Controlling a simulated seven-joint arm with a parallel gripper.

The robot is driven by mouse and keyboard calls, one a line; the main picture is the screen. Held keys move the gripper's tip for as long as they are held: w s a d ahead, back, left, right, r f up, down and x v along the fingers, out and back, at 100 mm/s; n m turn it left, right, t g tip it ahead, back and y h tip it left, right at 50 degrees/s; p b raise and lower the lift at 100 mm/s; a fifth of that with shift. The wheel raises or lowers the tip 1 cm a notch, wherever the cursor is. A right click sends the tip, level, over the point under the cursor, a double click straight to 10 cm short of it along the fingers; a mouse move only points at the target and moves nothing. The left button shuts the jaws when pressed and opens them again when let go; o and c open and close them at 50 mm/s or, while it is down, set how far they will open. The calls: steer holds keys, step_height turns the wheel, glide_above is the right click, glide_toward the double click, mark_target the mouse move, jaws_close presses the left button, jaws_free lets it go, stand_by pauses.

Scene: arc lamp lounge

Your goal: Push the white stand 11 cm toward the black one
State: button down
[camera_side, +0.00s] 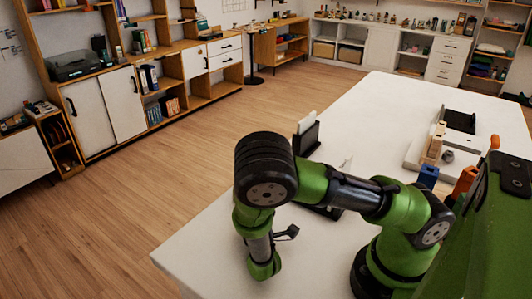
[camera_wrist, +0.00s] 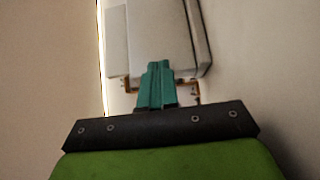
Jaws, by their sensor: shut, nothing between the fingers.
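In the wrist view my gripper (camera_wrist: 157,68) shows as two teal fingers pressed together, shut and empty. Their tips overlap the near end of a pale, box-like thing (camera_wrist: 168,30) with a dark right edge; it may be the white stand, but I cannot tell whether they touch. In the side view a black upright piece (camera_side: 308,141), which may be the black stand, is on the white table, with a white panel (camera_side: 306,122) rising from it. My arm covers part of the table there.
The white table (camera_side: 340,110) has clear room at its middle and far left. A blue block (camera_side: 428,176), an orange piece (camera_side: 464,182), wooden blocks (camera_side: 435,143) and a black tray (camera_side: 459,121) lie to the right. A dark flat piece (camera_side: 326,212) lies beneath my arm.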

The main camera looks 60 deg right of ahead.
steer(key=shift+a, duration=0.55)
steer(key=a, duration=0.3)
steer(key=shift+a, duration=0.15)
steer(key=v, duration=0.9)
steer(key=shift+s+a, duration=0.15)
steer(key=shift+s, duration=0.2)
